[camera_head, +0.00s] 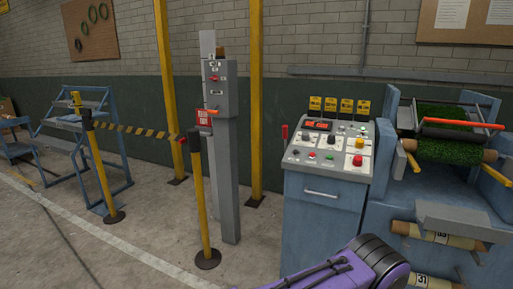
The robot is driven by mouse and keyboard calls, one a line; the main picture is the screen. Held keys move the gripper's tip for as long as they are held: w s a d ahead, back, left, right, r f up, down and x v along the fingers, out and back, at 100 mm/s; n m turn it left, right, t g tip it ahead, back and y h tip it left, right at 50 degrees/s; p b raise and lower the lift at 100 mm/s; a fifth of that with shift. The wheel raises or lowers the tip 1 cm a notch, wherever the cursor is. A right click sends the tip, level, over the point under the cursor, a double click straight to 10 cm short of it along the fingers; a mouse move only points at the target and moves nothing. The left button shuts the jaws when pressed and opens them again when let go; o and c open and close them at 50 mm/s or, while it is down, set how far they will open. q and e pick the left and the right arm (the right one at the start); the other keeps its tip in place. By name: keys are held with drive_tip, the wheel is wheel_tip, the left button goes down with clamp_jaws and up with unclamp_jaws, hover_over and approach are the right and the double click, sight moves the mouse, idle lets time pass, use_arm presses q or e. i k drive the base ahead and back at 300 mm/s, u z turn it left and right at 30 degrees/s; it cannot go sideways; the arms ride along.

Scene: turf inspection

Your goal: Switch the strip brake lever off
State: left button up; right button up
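A control console (325,190) stands right of centre. Its sloped top carries a small red-digit display (318,125) and several knobs and buttons, including a red mushroom button (357,160) and a yellow knob (359,143). A thin red lever (284,132) stands upright at the console's left edge. A grey post (223,160) to the left carries a box with a small red switch (214,78). I cannot tell which control is the strip brake lever; labels are too small to read. Neither gripper is in view; a purple arm link of mine shows at the bottom.
A turf roller machine (400,215) with green turf (445,150) stands right of the console. A yellow stanchion (201,205) and a striped barrier belt (135,131) stand to the left. Open concrete floor (150,245) lies at front left.

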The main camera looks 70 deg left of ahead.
sight(284, 127)
drive_tip(key=u, duration=1.95)
drive_tip(key=i, duration=0.5)
drive_tip(key=k, duration=1.3)
drive_tip(key=u, duration=0.7)
drive_tip(key=i, duration=1.95)
drive_tip(key=z, duration=0.65)
